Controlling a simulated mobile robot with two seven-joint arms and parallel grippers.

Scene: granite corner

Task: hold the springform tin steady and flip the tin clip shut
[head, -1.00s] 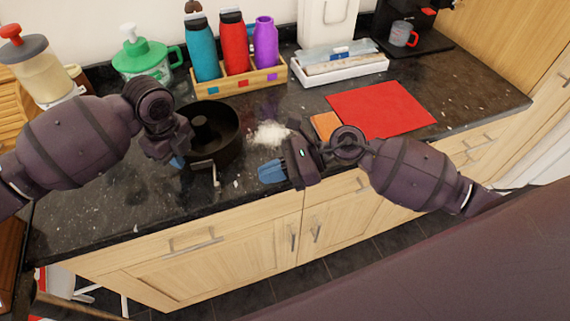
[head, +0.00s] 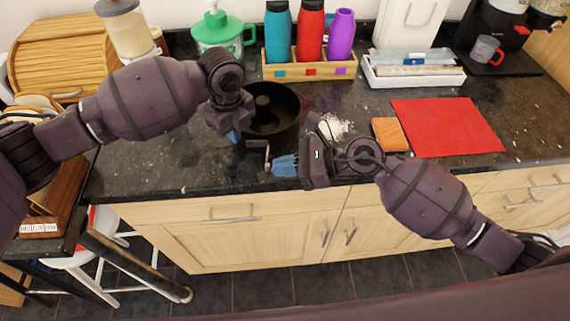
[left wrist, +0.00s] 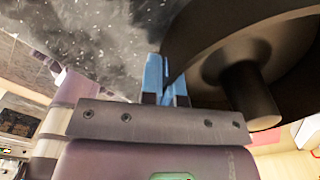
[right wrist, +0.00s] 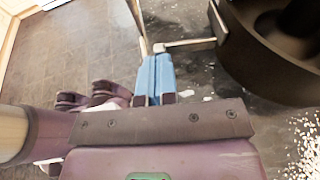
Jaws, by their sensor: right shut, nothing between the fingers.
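The dark round springform tin (head: 290,102) with a centre tube stands on the granite counter; it also shows in the left wrist view (left wrist: 200,40) and the right wrist view (right wrist: 262,62). Its metal tin clip (head: 266,150) is on the front wall, with the lever (right wrist: 190,44) sticking out from the wall in the right wrist view. My left gripper (head: 234,136) is at the tin's left side, its blue fingers (left wrist: 165,80) closed on the wall. My right gripper (head: 276,166) is shut and empty, its fingertips (right wrist: 155,62) close beside the lever; contact is unclear.
White powder (head: 338,126) lies spilled right of the tin. An orange-brown sponge-like block (head: 390,134) and a red mat (head: 448,127) lie further right. A wooden caddy (head: 308,72) with bottles stands behind. The counter's front edge is close below the grippers.

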